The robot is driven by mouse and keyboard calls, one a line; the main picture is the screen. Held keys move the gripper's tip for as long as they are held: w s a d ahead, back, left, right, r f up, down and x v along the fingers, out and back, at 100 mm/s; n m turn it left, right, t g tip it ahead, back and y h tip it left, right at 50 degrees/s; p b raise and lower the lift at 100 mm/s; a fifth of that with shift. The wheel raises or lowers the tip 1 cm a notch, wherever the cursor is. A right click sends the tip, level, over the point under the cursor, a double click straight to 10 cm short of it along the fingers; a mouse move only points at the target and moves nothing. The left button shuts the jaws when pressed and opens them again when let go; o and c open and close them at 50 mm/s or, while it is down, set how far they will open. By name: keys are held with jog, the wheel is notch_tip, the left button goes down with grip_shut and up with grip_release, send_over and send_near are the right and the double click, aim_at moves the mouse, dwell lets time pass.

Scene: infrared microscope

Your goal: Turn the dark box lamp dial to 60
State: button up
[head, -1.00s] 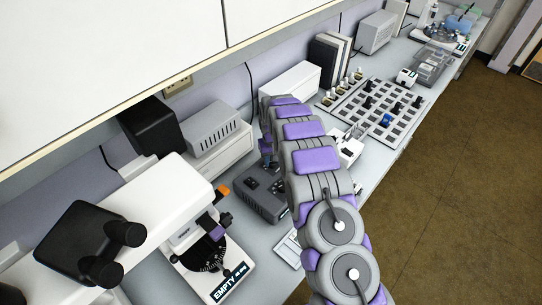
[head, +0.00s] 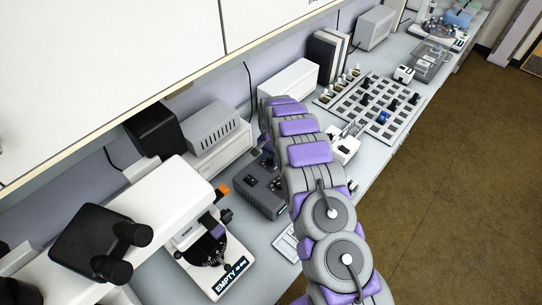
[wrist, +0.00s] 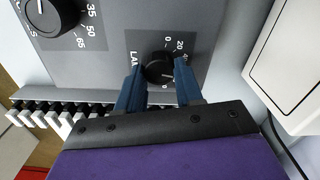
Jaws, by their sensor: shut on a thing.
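The dark box (head: 258,192) sits on the bench, partly covered by my arm in the head view; its grey top (wrist: 110,38) fills much of the wrist view. The lamp dial (wrist: 157,66) is a black round knob beside a partly hidden "LA…" label. Marks 0 and 20 are readable; the other marks are partly covered. The dial's white pointer line is toward the lower right in the wrist view; its exact number is hidden. My gripper (wrist: 159,71) has its blue fingers on both sides of the lamp dial, shut on it.
A larger black dial (wrist: 50,14) with marks 35, 50 and 65 is on the same box. A white microscope (head: 160,215) stands to the left. A slotted rack (head: 372,108) is to the right. A white case (wrist: 292,65) stands close beside the box.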

aim_at(270, 159)
jog(key=shift+s+a+f+m, duration=0.1)
jog(key=shift+s+m, duration=0.15)
jog(key=shift+m, duration=0.15)
jog(key=o, duration=0.8)
jog(key=shift+a, duration=0.1)
jog(key=shift+o, duration=1.2)
jog(key=shift+w+r, duration=0.15)
jog(key=shift+r, duration=0.4)
notch_tip(270, 159, up, 16)
jog(key=p, duration=0.1)
jog(key=shift+r, duration=0.15)
jog(key=shift+a, duration=0.1)
